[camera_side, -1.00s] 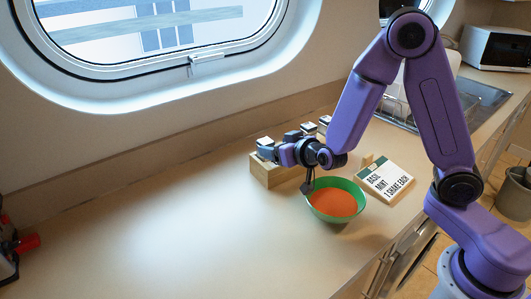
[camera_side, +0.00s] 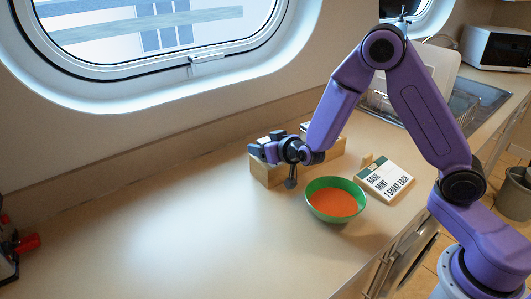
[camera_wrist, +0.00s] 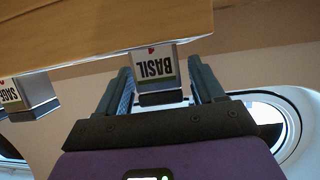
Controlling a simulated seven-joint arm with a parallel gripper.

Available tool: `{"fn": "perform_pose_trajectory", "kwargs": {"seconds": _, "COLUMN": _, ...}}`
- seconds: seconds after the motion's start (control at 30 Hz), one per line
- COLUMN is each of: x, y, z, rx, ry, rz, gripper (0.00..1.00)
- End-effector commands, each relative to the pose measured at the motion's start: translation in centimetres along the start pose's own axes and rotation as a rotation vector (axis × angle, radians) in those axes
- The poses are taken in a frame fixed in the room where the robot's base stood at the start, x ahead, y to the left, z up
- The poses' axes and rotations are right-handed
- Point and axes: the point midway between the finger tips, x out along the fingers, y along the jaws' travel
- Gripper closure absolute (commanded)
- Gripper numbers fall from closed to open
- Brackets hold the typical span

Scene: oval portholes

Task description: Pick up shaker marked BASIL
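The BASIL shaker (camera_wrist: 153,68) shows upside down in the wrist view, with a white label and a dark cap end, against the wooden rack (camera_wrist: 100,28). My gripper (camera_wrist: 160,78) is open, with one finger on each side of the shaker; narrow gaps appear to remain. In the side view my gripper (camera_side: 262,152) is at the left end of the wooden rack (camera_side: 266,176), and hides the shaker there.
A SAGE shaker (camera_wrist: 30,92) stands beside it in the rack. A green bowl of orange soup (camera_side: 334,201) is in front of the rack. A card (camera_side: 385,181) reads BASIL, MINT, 1 SHAKE EACH.

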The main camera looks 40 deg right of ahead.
Motion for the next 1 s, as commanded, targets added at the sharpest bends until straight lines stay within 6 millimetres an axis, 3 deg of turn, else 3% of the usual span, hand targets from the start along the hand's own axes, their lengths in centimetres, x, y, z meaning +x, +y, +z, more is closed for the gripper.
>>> {"fn": "perform_pose_trajectory", "kwargs": {"seconds": 0.03, "x": 0.0, "y": 0.0, "z": 0.0, "rx": 0.000, "ry": 0.000, "rz": 0.000, "gripper": 0.50}}
{"fn": "perform_pose_trajectory", "kwargs": {"seconds": 0.13, "x": 0.0, "y": 0.0, "z": 0.0, "rx": 0.000, "ry": 0.000, "rz": 0.000, "gripper": 0.83}}
{"fn": "perform_pose_trajectory", "kwargs": {"seconds": 0.17, "x": 0.0, "y": 0.0, "z": 0.0, "rx": 0.000, "ry": 0.000, "rz": 0.000, "gripper": 0.85}}
{"fn": "perform_pose_trajectory", "kwargs": {"seconds": 0.57, "x": -0.2, "y": 0.0, "z": -0.4, "rx": 0.001, "ry": 0.002, "rz": 0.001, "gripper": 0.85}}
{"fn": "perform_pose_trajectory", "kwargs": {"seconds": 0.87, "x": -1.2, "y": -0.1, "z": -2.9, "rx": 0.003, "ry": 0.004, "rz": -0.001, "gripper": 0.85}}
{"fn": "perform_pose_trajectory", "kwargs": {"seconds": 1.0, "x": -2.8, "y": 0.2, "z": -3.8, "rx": 0.002, "ry": 0.004, "rz": -0.001, "gripper": 0.85}}
